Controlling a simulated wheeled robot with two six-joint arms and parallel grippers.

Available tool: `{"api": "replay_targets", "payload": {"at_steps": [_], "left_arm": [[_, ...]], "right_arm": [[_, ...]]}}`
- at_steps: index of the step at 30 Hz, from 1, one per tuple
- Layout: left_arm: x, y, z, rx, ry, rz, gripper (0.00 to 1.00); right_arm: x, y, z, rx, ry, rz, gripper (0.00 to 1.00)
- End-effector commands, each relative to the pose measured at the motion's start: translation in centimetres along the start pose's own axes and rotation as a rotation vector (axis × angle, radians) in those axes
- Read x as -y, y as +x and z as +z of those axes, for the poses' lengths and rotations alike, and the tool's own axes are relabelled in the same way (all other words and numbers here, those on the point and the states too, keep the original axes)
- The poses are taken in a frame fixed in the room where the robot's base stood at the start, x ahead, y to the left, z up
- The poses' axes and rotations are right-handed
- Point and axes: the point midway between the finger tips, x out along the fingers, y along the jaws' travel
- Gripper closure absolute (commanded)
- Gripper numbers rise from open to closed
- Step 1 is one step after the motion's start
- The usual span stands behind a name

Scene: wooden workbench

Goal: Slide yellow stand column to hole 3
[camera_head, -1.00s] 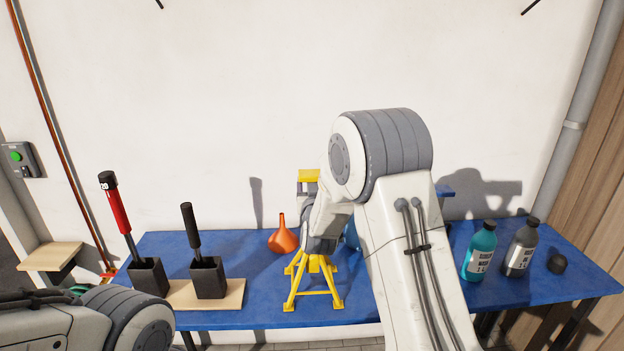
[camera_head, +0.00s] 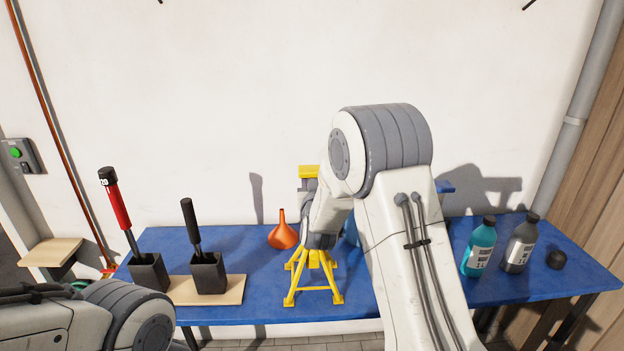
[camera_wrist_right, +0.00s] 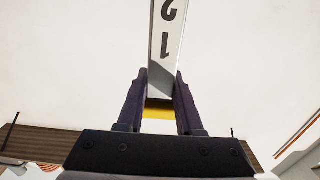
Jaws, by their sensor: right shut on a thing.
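The yellow stand (camera_head: 313,278) stands upright on the blue bench, its splayed legs showing in the head view. Its yellow top (camera_head: 308,171) shows above my right wrist; my right arm hides most of the column between. In the right wrist view the column (camera_wrist_right: 166,45) is a pale bar with the numbers 1 and 2, upside down, and a yellow part (camera_wrist_right: 158,112) lies below its end. My right gripper (camera_wrist_right: 161,84) is shut on the column, one finger on each side. Holes are not visible. My left gripper is out of view; only my left arm shows.
An orange funnel (camera_head: 283,236) stands just left of the stand. Two black holders (camera_head: 208,273) with handled tools stand further left.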

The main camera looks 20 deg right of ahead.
Motion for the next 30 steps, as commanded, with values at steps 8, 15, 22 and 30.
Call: {"api": "replay_targets", "payload": {"at_steps": [8, 15, 22, 30], "left_arm": [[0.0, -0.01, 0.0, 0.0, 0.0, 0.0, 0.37], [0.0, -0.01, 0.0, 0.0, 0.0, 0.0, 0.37], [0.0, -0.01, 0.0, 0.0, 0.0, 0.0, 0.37], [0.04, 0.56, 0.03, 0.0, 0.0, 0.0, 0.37]], "right_arm": [[0.02, -0.01, -0.06, -0.001, 0.001, 0.0, 1.0], [0.02, 0.0, -0.07, -0.001, 0.001, 0.0, 1.0], [0.02, 0.0, -0.08, -0.001, 0.001, -0.001, 1.0], [0.03, 0.0, 0.42, -0.002, 0.001, -0.001, 1.0]]}}
